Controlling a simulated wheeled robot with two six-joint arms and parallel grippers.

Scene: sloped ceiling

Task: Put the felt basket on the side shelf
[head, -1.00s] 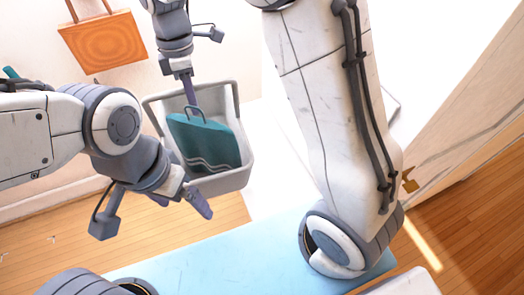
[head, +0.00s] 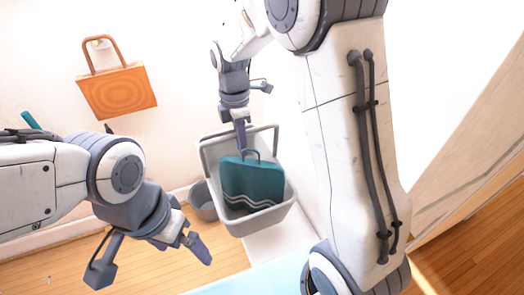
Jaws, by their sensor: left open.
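The felt basket (head: 212,165) is grey, with a raised handle, and holds a teal bag (head: 250,182) with white wavy stripes. It hangs slightly tilted near the picture's middle. My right gripper (head: 241,136) comes down from above onto its far handle and appears shut on it; the fingertips are thin and partly blend with the handle. My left gripper (head: 195,240) is open and empty, below and left of the basket and apart from it. A white ledge-like surface (head: 278,240) shows below the basket; I cannot tell whether it is the side shelf.
An orange bag (head: 118,92) hangs on the wall at the upper left. A grey pot (head: 203,202) stands on the wooden floor behind the basket. A light blue surface (head: 245,281) lies at the bottom. A pale wooden panel (head: 465,150) slants at the right.

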